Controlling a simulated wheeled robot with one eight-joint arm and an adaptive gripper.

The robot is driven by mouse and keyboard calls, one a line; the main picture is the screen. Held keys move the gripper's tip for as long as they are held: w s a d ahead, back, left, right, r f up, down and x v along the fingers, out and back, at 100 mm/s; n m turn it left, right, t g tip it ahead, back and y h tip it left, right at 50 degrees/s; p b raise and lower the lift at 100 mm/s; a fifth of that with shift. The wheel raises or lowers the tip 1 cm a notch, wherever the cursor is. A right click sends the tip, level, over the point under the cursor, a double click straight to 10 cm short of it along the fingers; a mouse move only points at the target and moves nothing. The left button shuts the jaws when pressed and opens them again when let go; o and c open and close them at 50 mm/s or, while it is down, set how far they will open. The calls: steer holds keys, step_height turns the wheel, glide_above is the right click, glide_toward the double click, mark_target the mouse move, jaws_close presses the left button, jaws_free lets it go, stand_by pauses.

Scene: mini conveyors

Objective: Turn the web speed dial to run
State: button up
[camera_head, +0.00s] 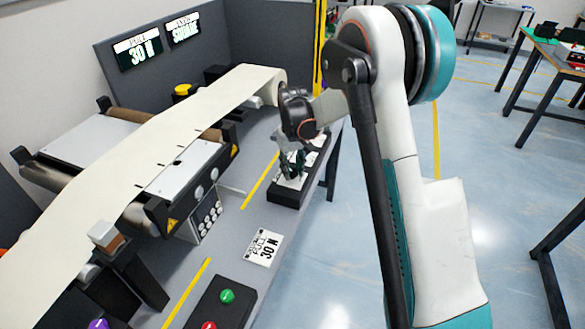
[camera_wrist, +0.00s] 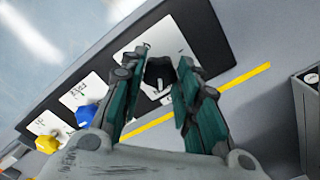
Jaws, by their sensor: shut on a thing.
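A black dial (camera_wrist: 158,73) stands on a white plate (camera_wrist: 165,38) at one end of a dark control box (camera_wrist: 205,28) in the wrist view. My gripper (camera_wrist: 164,57) has one finger on each side of this dial and is shut on it. The dial's pointer and most of its plate's markings are hidden by the fingers, so its setting cannot be read. In the head view the control box (camera_head: 284,198) sits at the table's right edge, with my gripper (camera_head: 291,167) over it.
A blue dial (camera_wrist: 87,115) and a yellow dial (camera_wrist: 47,143) share the box. In the head view, a pale web (camera_head: 150,130) runs over rollers left of my arm. A printed card (camera_head: 263,247) and a button box (camera_head: 222,306) lie nearer on the table.

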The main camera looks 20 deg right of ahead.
mark_target(293, 171)
steer(key=o, duration=1.1)
steer(key=shift+c, duration=0.2)
step_height(293, 171, up, 12)
steer(key=s+r+t, duration=0.3)
steer(key=s+r, duration=0.8)
steer(key=s, duration=0.5)
steer(key=s+f+t, duration=0.1)
steer(key=s+t, duration=0.1)
steer(key=s, duration=0.7)
steer(key=s+f+m+t, duration=0.1)
steer(key=s+t, duration=0.1)
steer(key=s, duration=0.7)
steer(key=shift+d+f, duration=0.15)
steer(key=shift+f, duration=0.1)
